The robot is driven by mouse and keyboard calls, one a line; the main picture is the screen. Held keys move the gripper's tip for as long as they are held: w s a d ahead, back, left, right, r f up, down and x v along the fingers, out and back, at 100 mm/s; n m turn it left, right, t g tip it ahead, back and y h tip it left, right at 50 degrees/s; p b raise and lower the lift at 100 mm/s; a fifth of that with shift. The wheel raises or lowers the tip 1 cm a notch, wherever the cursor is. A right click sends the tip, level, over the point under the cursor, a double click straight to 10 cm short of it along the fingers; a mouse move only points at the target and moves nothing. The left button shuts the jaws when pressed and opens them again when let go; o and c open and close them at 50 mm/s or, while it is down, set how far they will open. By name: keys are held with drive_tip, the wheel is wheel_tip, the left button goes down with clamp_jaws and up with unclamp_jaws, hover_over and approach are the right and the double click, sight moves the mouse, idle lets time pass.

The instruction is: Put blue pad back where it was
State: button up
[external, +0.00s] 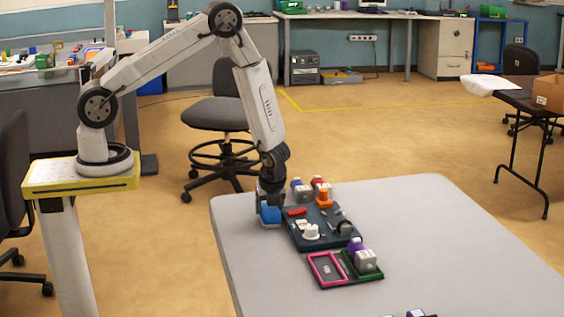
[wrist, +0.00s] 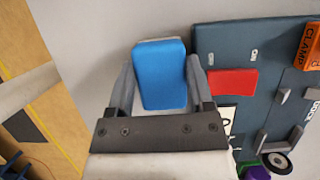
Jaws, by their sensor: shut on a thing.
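The blue pad (external: 270,214) is in my gripper (external: 268,204), low beside the left edge of the dark board on the grey table. In the wrist view the blue pad (wrist: 160,75) sits between the two fingers of my gripper (wrist: 160,88), which are shut on it. A pale edge shows behind the top of the pad. I cannot tell whether the pad touches the table. The dark board (wrist: 215,40) lies just right of the pad, with a red pad (wrist: 231,82) on it. The red pad also shows in the external view (external: 297,212).
The board carries an orange clamp block (wrist: 312,45), a white knob (external: 311,231) and a black wheel (wrist: 279,162). A tray with pink and green frames (external: 327,269) lies in front of the board. The table's left edge is near my gripper. The right of the table (external: 440,230) is clear.

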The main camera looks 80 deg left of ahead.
drive_tip(key=o, duration=1.2)
drive_tip(key=shift+w, duration=0.1)
drive_tip(key=shift+r, duration=0.2)
drive_tip(key=v, duration=1.2)
drive_tip(key=s+d+r+n+t+h, duration=0.1)
drive_tip(key=s+d+r+n+h, duration=0.1)
drive_tip(key=n, duration=0.7)
drive_tip(key=s+d+r+n+t+h, duration=0.1)
drive_tip(key=s+d+r+n+h, duration=0.1)
drive_tip(key=s+d+r+n, duration=0.2)
drive_tip(key=shift+s+r+n+t, duration=0.3)
drive_tip(key=shift+s+r+n, duration=1.25)
drive_tip(key=shift+s+n, duration=1.05)
